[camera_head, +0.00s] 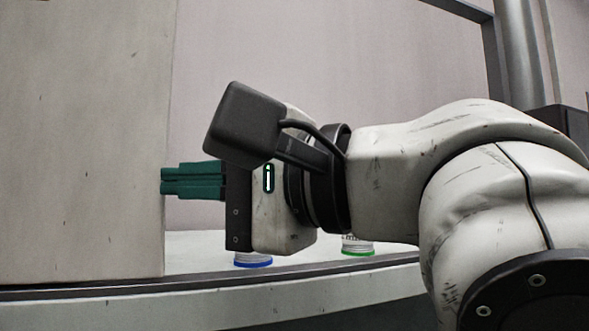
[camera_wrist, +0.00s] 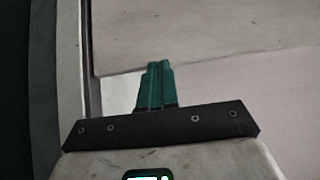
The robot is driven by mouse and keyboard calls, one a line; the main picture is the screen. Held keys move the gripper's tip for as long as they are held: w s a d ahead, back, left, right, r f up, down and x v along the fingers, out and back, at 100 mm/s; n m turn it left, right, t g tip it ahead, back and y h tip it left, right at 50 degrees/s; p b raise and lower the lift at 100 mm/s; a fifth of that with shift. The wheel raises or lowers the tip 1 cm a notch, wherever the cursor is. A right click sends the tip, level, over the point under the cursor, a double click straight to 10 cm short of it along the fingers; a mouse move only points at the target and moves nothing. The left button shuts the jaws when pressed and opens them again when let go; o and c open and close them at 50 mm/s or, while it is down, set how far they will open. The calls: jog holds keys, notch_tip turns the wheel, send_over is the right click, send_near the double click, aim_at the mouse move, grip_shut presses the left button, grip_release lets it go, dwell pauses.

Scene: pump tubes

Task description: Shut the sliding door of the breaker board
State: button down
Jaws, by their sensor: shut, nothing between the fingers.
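A large pale, scuffed panel (camera_head: 85,140), which looks like the sliding door of the breaker board, fills the left of the head view. Its right edge is upright. In the wrist view the panel (camera_wrist: 215,35) spans the top, with its edge just beyond my fingertips. My gripper (camera_head: 164,181) has green fingers and points left at the panel's right edge. The fingers are together and empty, also in the wrist view (camera_wrist: 157,66). The tips meet or nearly meet the edge; I cannot tell whether they touch. The rest of the board is out of view.
A pale ledge (camera_head: 300,299) with a dark rail (camera_head: 230,282) runs below the panel. A blue-rimmed container (camera_head: 253,262) and a green-rimmed container (camera_head: 358,250) stand on the surface, partly hidden by my arm.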

aim_at(78, 180)
jog(key=a, duration=0.2)
jog(key=s+a, duration=0.1)
jog(key=a, duration=0.1)
jog(key=s+a+p, duration=0.1)
jog(key=a, duration=0.2)
jog(key=shift+a, duration=0.1)
jog(key=shift+s, duration=0.1)
